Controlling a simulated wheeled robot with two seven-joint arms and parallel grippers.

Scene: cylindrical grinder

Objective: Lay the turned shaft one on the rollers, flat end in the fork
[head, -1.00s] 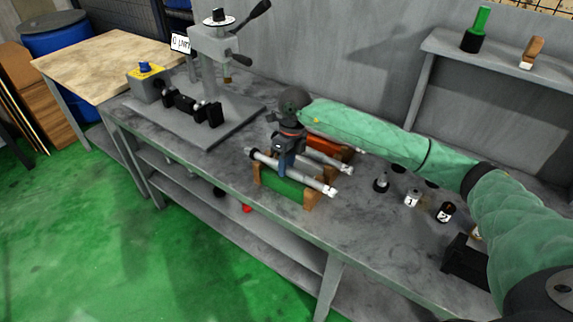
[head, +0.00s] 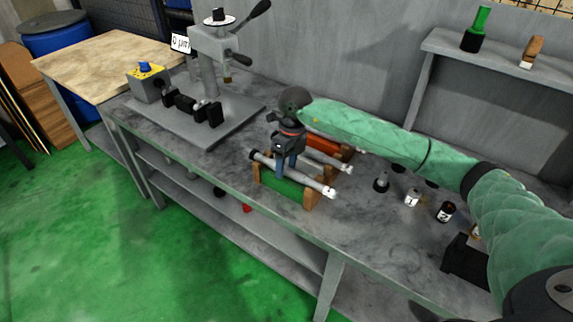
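A grey turned shaft (head: 317,184) with a dark left end lies along the green-based wooden cradle (head: 311,197) at the bench's front edge. Which shaft is number one cannot be read. My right gripper (head: 286,170) points down at the shaft's left half, its two blue fingers at the shaft. Whether they grip it is too small to tell. A second shaft (head: 342,167) lies behind, partly hidden by my gripper, near the orange-based cradle (head: 328,146). Black blocks (head: 190,105), perhaps the rollers and fork, stand on the grey fixture plate (head: 175,126). My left gripper is out of view.
A press column (head: 209,75) with black levers rises behind the blocks, beside a yellow-topped box (head: 148,83) with a blue button. Small numbered pieces (head: 412,197) and a black block (head: 466,260) stand to the right. The bench (head: 235,150) is clear between fixture and cradles.

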